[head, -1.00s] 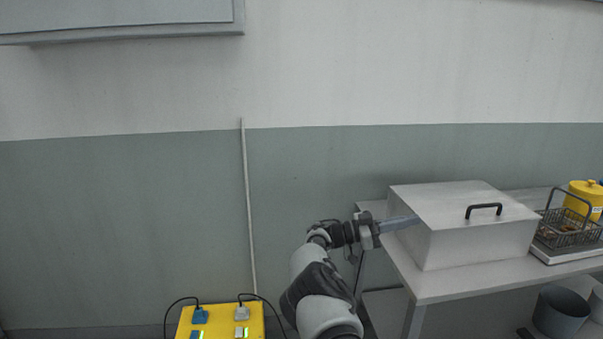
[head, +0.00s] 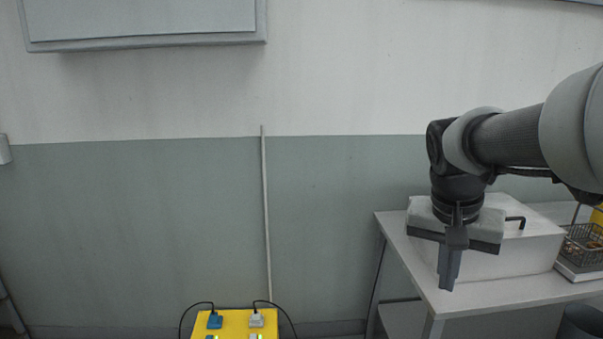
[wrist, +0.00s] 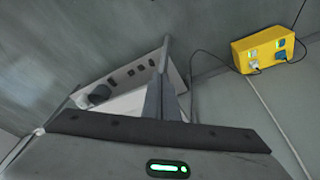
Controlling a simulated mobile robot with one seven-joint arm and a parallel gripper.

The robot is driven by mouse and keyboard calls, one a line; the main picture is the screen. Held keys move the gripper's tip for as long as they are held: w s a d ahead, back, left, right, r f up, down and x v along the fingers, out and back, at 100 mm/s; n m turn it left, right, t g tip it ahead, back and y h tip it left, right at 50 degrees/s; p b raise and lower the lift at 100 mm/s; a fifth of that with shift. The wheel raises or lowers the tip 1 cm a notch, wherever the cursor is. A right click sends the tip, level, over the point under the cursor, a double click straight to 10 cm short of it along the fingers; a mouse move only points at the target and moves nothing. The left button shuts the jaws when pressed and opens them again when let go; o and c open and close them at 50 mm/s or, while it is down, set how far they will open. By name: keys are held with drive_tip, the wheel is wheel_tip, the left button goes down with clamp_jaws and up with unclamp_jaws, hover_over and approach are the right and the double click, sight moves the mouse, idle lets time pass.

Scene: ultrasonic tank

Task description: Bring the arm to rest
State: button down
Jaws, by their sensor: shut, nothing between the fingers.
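My gripper (head: 450,268) hangs fingers down at the right of the head view, in front of the tank and the table's left part. Its fingers are together with nothing between them. My arm reaches in from the right edge and is bent at the wrist. In the wrist view the shut fingers (wrist: 163,85) stick out past the dark gripper edge. The white tank (head: 535,255) with a black lid handle (head: 516,221) stands on the table; my gripper and arm hide part of it.
The pale table (head: 500,294) stands at right, with a wire basket (head: 585,243) beside the tank. A yellow box (head: 236,325) with blue and grey plugs and cables sits at the bottom; it also shows in the wrist view (wrist: 262,50). The space between box and table looks clear.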

drive_tip(key=s+a+f+n+t+y, duration=0.15)
drive_tip(key=s+a+n+t, duration=0.25)
drive_tip(key=s+a+n, duration=0.55)
wheel_tip(320, 180, up, 17)
drive_tip(key=s+a+m+p, duration=0.1)
drive_tip(key=s+m+p, duration=0.2)
drive_tip(key=p, duration=1.3)
drive_tip(key=shift+a+g+y, duration=0.15)
drive_tip(key=shift+g+y, duration=0.15)
drive_tip(key=shift+y, duration=0.15)
